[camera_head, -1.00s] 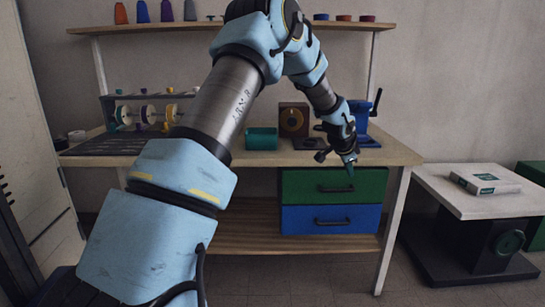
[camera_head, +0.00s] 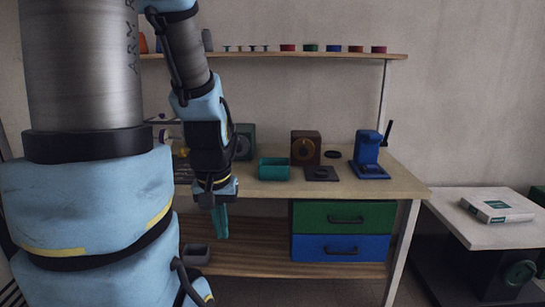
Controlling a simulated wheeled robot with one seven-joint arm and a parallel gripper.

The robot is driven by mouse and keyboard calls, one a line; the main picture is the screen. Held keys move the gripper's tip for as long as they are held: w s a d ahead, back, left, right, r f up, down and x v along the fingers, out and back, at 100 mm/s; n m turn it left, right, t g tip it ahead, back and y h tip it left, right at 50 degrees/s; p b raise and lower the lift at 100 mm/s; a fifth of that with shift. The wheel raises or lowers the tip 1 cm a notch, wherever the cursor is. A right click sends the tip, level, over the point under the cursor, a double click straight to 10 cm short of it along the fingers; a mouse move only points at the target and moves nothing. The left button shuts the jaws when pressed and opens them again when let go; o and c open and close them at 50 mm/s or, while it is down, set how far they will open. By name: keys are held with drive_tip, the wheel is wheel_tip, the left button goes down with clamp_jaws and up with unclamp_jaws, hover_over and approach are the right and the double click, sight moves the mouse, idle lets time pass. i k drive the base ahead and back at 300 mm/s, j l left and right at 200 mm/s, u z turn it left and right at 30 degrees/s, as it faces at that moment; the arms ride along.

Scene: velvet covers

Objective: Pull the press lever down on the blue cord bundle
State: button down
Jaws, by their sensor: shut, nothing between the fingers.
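The blue press (camera_head: 367,148) stands on a blue base at the right end of the workbench. Its black lever (camera_head: 387,132) points up, leaning slightly right. I cannot make out a cord bundle in or around the press. My gripper (camera_head: 221,236) points down in front of the bench's front edge, well left of the press and apart from it. Its teal fingers are together with nothing held.
Green (camera_head: 343,216) and blue (camera_head: 338,248) drawers sit below. A white side table (camera_head: 470,236) stands right.

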sight(384, 143)
drive_tip(key=i+l+u, duration=0.2)
drive_tip(key=l, duration=0.6)
drive_tip(key=i+l+u, duration=0.15)
drive_tip(key=l, duration=0.7)
drive_tip(key=i+l+u, duration=0.2)
drive_tip(key=l, duration=0.7)
drive_tip(key=i+l+u, duration=0.2)
drive_tip(key=l, duration=0.7)
drive_tip(key=k+j, duration=0.05)
drive_tip(key=k, duration=0.05)
